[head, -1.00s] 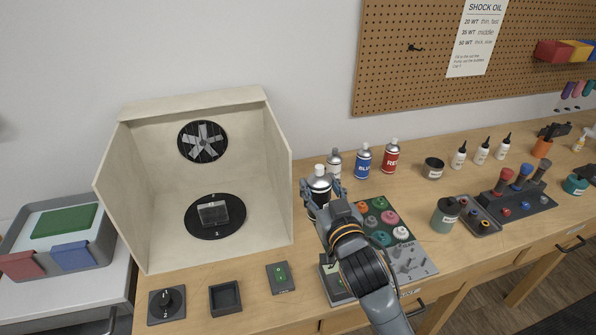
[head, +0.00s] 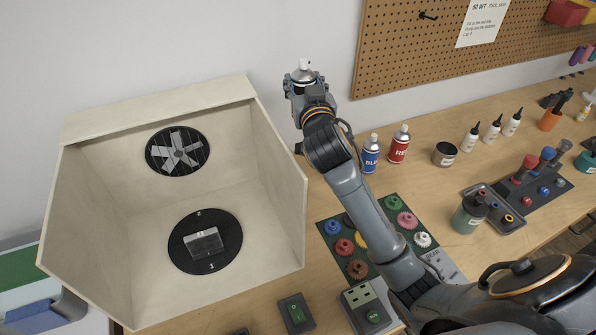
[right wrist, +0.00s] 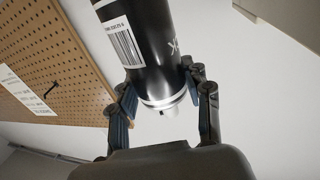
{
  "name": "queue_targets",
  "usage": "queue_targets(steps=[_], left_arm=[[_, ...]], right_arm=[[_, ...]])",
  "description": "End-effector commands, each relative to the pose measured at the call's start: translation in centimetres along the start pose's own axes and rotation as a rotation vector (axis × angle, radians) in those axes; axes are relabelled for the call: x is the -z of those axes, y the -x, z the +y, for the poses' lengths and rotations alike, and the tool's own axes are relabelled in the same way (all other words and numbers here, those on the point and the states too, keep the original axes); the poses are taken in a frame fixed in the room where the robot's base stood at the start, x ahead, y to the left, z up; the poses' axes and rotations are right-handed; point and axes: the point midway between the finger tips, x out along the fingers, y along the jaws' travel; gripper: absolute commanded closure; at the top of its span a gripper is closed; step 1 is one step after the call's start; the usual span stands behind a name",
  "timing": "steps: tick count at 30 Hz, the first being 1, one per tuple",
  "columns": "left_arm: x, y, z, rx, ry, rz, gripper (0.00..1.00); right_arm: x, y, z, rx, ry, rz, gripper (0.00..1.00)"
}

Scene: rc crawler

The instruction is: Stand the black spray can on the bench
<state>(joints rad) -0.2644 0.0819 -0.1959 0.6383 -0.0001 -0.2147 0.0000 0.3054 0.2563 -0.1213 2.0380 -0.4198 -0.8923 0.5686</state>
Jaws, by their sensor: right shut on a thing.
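The black spray can (right wrist: 140,45) is held by my right gripper (right wrist: 160,92), whose fingers close on it near its silver-rimmed end in the right wrist view. In the head view only its white cap and silver top (head: 304,67) show above the right gripper (head: 304,79), high up in front of the wall, to the upper right of the booth. Its lower part is hidden there by my gripper and arm. The can is clear of the wooden bench (head: 440,186). My left gripper is not in view.
A spray booth (head: 75,190) with a round turntable (head: 180,252) stands at left. A pegboard (head: 395,55) hangs behind.

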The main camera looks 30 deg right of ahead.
Motion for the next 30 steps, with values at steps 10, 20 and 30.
queue_targets(steps=[10,20,30], left_arm=[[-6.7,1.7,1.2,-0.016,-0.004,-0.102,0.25],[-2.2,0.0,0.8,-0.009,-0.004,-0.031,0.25],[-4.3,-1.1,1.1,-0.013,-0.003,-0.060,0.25]], right_arm=[[-9.7,0.1,-0.1,0.002,0.003,-0.009,0.95],[-18.7,0.1,-0.1,0.003,0.000,-0.005,0.95],[-22.6,0.0,-0.1,0.002,0.001,-0.001,0.95]])
